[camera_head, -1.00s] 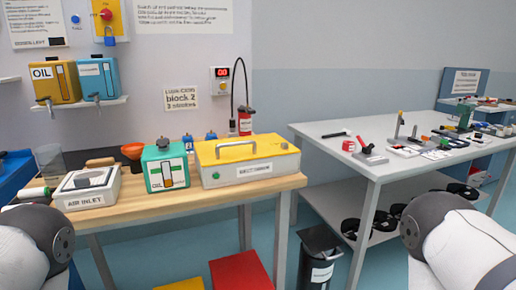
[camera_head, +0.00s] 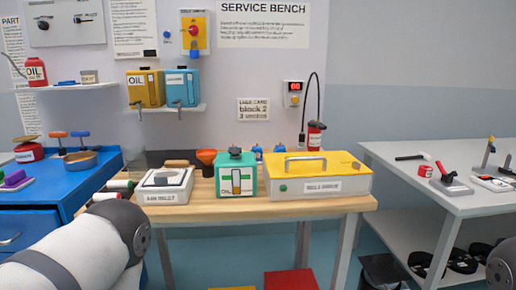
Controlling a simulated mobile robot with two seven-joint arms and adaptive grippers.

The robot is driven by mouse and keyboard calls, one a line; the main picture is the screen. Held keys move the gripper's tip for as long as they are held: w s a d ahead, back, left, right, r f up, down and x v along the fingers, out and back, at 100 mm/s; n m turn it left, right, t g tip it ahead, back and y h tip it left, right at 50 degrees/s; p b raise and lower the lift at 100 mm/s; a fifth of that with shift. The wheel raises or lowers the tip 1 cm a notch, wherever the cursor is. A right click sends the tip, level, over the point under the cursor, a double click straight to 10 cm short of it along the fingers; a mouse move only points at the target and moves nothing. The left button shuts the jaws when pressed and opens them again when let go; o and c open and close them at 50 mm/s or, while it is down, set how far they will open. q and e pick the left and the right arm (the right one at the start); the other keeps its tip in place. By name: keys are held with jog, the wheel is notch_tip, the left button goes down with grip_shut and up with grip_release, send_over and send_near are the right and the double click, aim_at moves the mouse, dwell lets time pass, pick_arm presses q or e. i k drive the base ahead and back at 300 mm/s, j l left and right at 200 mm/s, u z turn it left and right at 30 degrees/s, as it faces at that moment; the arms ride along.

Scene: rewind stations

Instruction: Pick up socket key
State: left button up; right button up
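I cannot pick out the socket key with certainty. Two T-handled tools stand upright on the blue cart (camera_head: 40,217) at the left, one with an orange handle (camera_head: 57,134) and one with a blue handle (camera_head: 82,134); their lower ends are too small to identify. Part of my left arm fills the lower left, and a bit of my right arm shows at the lower right edge. Neither gripper is in view.
The wooden bench (camera_head: 275,207) holds an air inlet box (camera_head: 163,190), a green oil unit (camera_head: 236,175) and a yellow-lidded box (camera_head: 320,175). A grey table (camera_head: 425,183) with tools stands right. A floor gap separates them.

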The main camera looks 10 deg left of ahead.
aim_at(58, 134)
jog(key=u, duration=1.65)
jog(key=j, duration=0.1)
jog(key=i+z, duration=0.05)
